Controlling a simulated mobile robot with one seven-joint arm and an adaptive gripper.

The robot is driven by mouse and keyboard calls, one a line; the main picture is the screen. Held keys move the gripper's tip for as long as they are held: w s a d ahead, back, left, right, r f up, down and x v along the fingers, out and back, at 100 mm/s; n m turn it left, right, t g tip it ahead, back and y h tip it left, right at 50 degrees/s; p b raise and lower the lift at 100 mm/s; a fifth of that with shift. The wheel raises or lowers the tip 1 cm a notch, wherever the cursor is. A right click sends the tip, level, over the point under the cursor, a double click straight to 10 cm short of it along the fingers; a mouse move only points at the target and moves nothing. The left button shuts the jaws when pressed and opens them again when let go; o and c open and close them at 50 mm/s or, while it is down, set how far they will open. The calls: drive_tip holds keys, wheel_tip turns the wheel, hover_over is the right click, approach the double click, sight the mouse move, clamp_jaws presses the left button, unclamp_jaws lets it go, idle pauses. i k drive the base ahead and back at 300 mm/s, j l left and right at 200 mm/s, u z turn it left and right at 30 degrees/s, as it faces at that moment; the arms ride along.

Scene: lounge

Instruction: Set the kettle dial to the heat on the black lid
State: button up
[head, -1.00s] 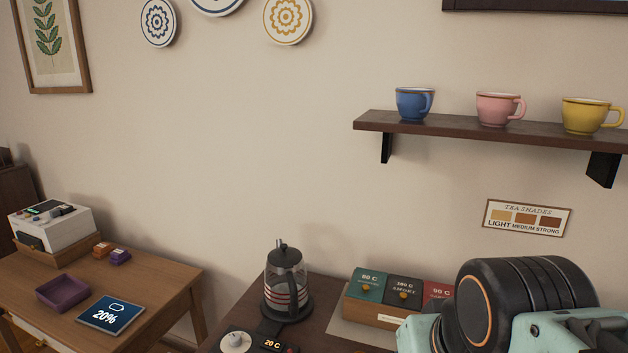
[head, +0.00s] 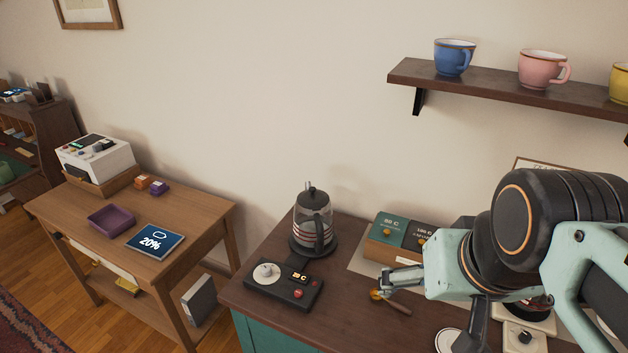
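The glass kettle (head: 313,228) with a black lid stands on its round base at the back of the dark counter. In front of it is a black control panel (head: 283,291) with a pale round dial (head: 266,272), a small lit display (head: 299,275) that seems to read 20 C, and a red button (head: 298,294). A tea box (head: 384,253) holds a green lid (head: 389,229) and a black lid (head: 417,236). The black lid's number is small, seemingly 100 C; my arm covers the box's right part. My gripper (head: 386,280) is right of the panel, apart from the dial; its finger gap is unclear.
A wooden scoop (head: 397,306) lies on the counter below my gripper. Left, across a gap, a wooden table (head: 190,213) bears a purple tray (head: 111,219), a 20% tablet (head: 156,241) and a white machine (head: 96,158). A cup shelf (head: 490,94) hangs above.

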sight(266, 271)
drive_tip(key=u, duration=1)
drive_tip(key=j+z, duration=0.3)
drive_tip(key=z, duration=1.15)
drive_tip(key=j+z, duration=0.55)
drive_tip(key=i+l+u, duration=0.2)
drive_tip(key=u, duration=0.3)
